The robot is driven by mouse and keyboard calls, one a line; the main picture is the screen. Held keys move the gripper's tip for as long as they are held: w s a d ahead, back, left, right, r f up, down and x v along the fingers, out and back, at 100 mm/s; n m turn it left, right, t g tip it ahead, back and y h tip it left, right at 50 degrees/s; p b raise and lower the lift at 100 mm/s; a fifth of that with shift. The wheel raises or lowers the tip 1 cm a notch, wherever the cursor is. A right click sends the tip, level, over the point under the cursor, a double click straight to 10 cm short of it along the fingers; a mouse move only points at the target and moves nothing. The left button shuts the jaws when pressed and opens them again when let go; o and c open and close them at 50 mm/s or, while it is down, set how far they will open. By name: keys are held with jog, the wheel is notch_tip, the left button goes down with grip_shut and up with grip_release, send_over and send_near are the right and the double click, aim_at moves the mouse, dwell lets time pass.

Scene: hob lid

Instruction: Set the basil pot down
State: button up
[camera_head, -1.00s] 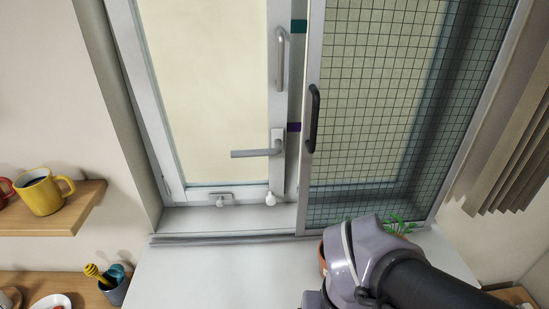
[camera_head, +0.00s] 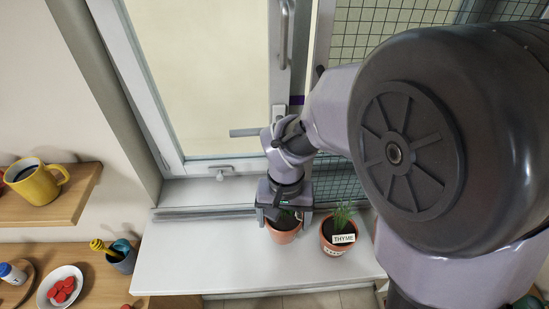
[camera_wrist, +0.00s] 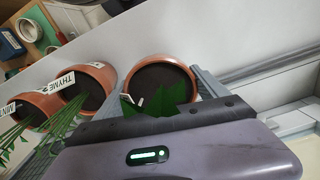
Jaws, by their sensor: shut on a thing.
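The basil pot (camera_head: 283,237) is a terracotta pot with dark soil and green leaves. My gripper (camera_head: 284,216) is shut on it, one finger on each side, over the pale windowsill (camera_head: 190,255). In the wrist view the pot (camera_wrist: 160,62) sits between the fingers of my gripper (camera_wrist: 158,88) and its leaves are partly hidden by the gripper body. I cannot tell whether its base touches the sill.
The thyme pot (camera_head: 328,245) stands close to the right, apart from the basil pot. A mint pot (camera_wrist: 38,105) shows beyond it in the wrist view. The sill's left part is clear.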

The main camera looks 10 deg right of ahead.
notch_tip(320, 180, down, 4)
jog(key=shift+w+r+b, duration=0.15)
jog(key=shift+r+b, duration=0.1)
jog(key=shift+b, duration=0.45)
jog(key=shift+f, duration=0.15)
jog(key=o, duration=1.7)
